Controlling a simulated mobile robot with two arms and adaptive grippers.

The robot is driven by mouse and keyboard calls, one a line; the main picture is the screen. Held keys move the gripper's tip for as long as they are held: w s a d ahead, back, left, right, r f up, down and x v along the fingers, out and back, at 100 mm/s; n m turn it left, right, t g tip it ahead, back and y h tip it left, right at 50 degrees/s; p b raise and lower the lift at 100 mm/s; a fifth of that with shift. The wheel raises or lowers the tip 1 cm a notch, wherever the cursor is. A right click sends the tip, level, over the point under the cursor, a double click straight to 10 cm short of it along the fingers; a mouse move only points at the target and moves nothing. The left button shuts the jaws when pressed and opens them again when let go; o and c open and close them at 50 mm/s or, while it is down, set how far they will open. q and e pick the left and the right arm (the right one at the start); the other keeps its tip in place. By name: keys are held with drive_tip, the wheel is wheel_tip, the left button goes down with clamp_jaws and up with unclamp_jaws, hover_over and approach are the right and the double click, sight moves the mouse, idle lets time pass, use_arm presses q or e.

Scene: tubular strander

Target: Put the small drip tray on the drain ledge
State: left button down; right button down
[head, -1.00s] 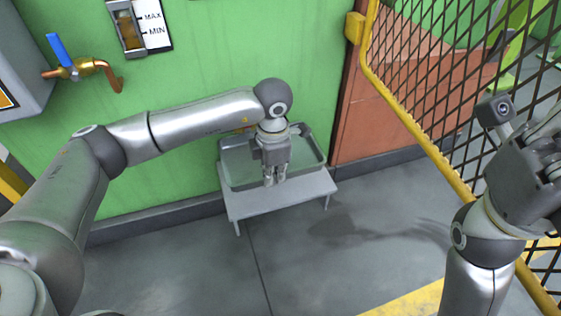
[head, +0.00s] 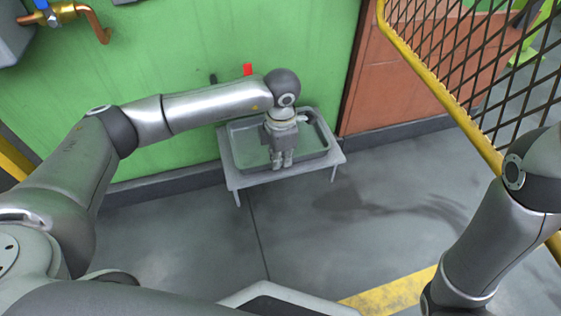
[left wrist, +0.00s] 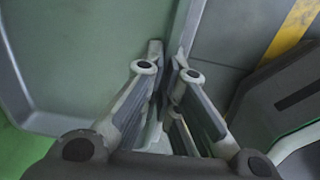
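The small drip tray (head: 238,143) is a shallow grey-green pan with a raised rim. It sits over the drain ledge (head: 237,183), a low grey bench against the green wall, and looks level. Whether its underside fully touches the ledge is hard to see. My left gripper (head: 283,163) points down at the tray's front rim. In the left wrist view, the fingers (left wrist: 168,60) close in on either side of the tray wall, with the tray's inside (left wrist: 80,60) to the left. My right gripper is outside the picture; only its arm shows at the right.
A yellow-framed mesh guard (head: 440,85) stands at the right. A brass valve with a blue handle (head: 62,14) is on the wall at upper left. A red part (head: 247,69) shows on the wall behind my left arm. The grey floor right of the ledge is clear.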

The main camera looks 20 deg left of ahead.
use_arm(q)
drive_tip(key=shift+f, duration=0.1)
drive_tip(key=shift+f, duration=0.15)
drive_tip(key=c, duration=1.6)
unclamp_jaws()
drive_tip(key=shift+c, duration=0.2)
